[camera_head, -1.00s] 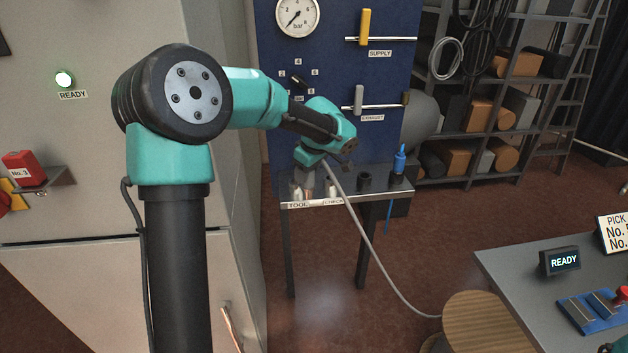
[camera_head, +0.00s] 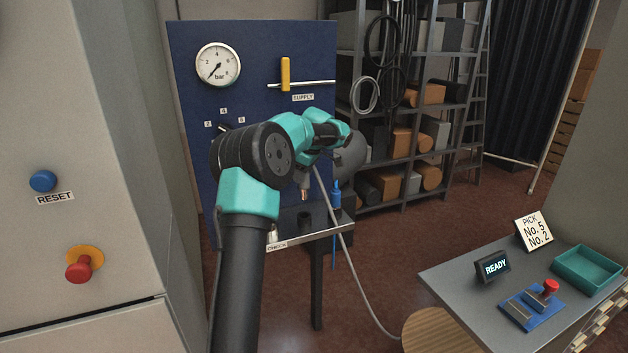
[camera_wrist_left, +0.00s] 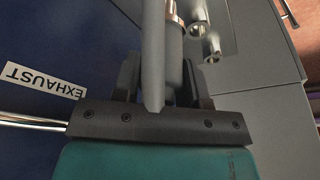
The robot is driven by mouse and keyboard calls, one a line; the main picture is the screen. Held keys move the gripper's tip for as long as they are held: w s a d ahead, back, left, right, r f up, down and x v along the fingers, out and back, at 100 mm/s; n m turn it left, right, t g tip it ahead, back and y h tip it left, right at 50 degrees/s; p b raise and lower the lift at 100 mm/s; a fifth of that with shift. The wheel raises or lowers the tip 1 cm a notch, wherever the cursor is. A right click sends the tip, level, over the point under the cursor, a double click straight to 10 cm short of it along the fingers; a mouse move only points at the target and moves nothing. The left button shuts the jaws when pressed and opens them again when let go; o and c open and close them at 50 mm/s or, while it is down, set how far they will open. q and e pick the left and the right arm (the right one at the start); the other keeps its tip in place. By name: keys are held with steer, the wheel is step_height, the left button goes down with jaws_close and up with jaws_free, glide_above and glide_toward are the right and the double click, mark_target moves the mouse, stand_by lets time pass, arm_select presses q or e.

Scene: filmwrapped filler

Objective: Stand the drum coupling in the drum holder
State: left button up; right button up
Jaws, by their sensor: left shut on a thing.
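My left gripper (camera_head: 304,180) points down over the narrow bench in the head view, partly hidden by my own wrist. It is shut on the drum coupling (camera_head: 305,194), a grey cylinder with a metal end. In the left wrist view the coupling (camera_wrist_left: 174,60) is between the fingers with a copper-coloured ring. A grey hose (camera_head: 345,235) runs from it down to the floor. A black cup-shaped holder (camera_head: 304,219) stands on the bench just below the coupling, with a gap between them. I cannot read which holder is the drum one. My right gripper is out of view.
A blue tool (camera_head: 336,194) on a blue hose stands at the bench's right end. The blue gauge panel (camera_head: 195,110) rises behind. A grey table (camera_head: 455,290) with a teal tray (camera_head: 587,268) is at right.

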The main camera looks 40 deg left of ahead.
mark_target(303, 199)
arm_select(q)
steer(key=shift+s+a, duration=0.1)
steer(key=shift+f, duration=0.15)
steer(key=shift+f, duration=4.65)
steer(key=shift+f, duration=0.35)
steer(key=o, duration=1.1)
steer(key=v, duration=1.7)
steer(key=shift+r, duration=0.3)
